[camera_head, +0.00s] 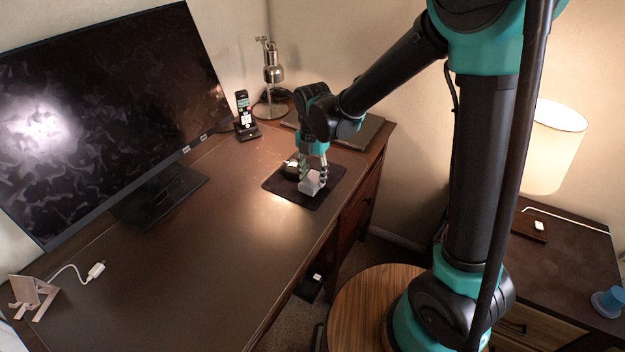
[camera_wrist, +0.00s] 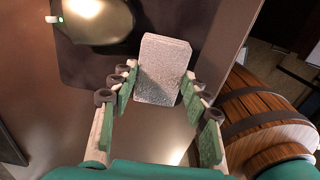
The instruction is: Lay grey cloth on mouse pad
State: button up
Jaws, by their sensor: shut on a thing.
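The grey cloth (camera_wrist: 164,70) is a small speckled grey block-like piece. In the wrist view my gripper (camera_wrist: 160,85) has a finger on each side of it and is shut on it. In the head view my gripper (camera_head: 313,170) points down over the dark mouse pad (camera_head: 326,195), with the grey cloth (camera_head: 309,187) at its fingertips. The cloth is over the pad; whether it touches the pad I cannot tell. The pad also shows in the wrist view (camera_wrist: 90,68), partly hidden by the cloth and fingers.
A shiny rounded object, a computer mouse perhaps (camera_wrist: 100,18), lies on the pad beside the cloth. A phone on its stand (camera_head: 243,118), a lamp (camera_head: 272,75) and a large monitor (camera_head: 110,110) stand behind.

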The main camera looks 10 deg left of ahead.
aim_at(313, 178)
jog(key=shift+f, duration=0.95)
jog(key=o, duration=1)
notch_tip(313, 178, up, 12)
jog(key=d+f+m+t, duration=0.1)
jog(key=d+f+m, duration=0.1)
jog(key=d+m, duration=0.6)
jog(key=d+f+m+t, duration=0.1)
jog(key=d+f+m, duration=0.1)
jog(key=d+m, duration=0.65)
jog(key=s+d+f+m, duration=0.2)
jog(key=s+d+m, duration=0.1)
jog(key=d+m, duration=0.2)
jog(key=s+d+f+m+t, duration=0.1)
jog(key=s+d+f+m, duration=0.1)
jog(key=d+m, duration=0.3)
jog(key=s+d+f+m+t, duration=0.1)
jog(key=s+d+f+m, duration=0.1)
jog(key=s+d+m, duration=0.2)
jog(key=shift+s+d+m, duration=0.3)
jog(key=shift+d+m, duration=0.55)
jog(key=shift+d, duration=0.1)
